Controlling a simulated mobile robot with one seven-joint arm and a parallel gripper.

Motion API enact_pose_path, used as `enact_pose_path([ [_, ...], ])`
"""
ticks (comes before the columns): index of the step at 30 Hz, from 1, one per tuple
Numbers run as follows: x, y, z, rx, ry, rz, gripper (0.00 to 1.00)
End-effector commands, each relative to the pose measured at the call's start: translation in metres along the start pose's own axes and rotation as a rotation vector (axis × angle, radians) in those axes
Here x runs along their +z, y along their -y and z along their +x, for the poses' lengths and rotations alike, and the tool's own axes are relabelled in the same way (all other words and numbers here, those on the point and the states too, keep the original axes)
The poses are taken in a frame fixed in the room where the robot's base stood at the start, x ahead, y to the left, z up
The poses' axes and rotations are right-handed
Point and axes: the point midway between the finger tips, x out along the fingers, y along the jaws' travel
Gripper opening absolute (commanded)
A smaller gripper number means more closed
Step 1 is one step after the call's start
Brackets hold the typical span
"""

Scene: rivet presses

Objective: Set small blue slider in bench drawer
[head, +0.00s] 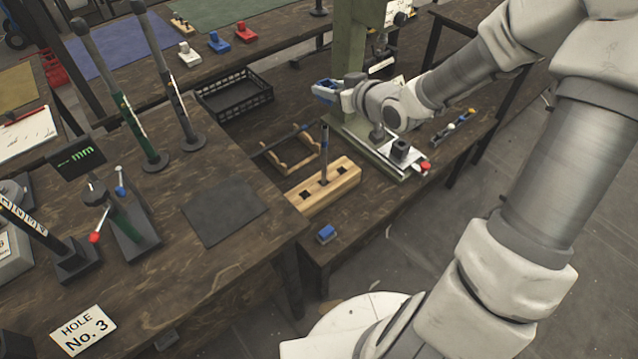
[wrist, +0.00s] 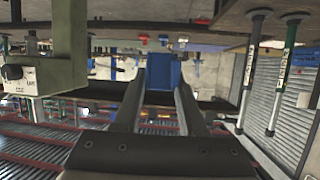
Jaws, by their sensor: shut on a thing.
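My gripper (head: 337,92) is held up near the green press column, above the far bench. It is shut on a blue slider (head: 323,89), which also shows as a blue block between the two fingers (wrist: 165,72) in the wrist view. Another small blue slider (head: 326,234) sits on the bench's front edge, right of the dark mat. A larger blue one (head: 218,43) stands on the back bench beside white and red ones. I cannot make out an open bench drawer in either view.
A black crate (head: 235,94) stands empty at the far side. A wooden block with holes (head: 335,185) and a dark rod, a wooden rack (head: 290,158) and the green press (head: 352,40) stand on the bench. The dark mat (head: 225,212) is bare.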

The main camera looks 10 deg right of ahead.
Motion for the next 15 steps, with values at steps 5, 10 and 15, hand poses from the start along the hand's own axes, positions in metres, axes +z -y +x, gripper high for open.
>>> enact_pose_path([
  [5,0.043,-0.015,0.045,-0.052,-0.001,-0.020,0.00],
  [10,0.067,-0.028,0.073,-0.082,0.004,-0.042,0.00],
  [15,0.080,-0.036,0.087,-0.094,0.007,-0.057,0.00],
])
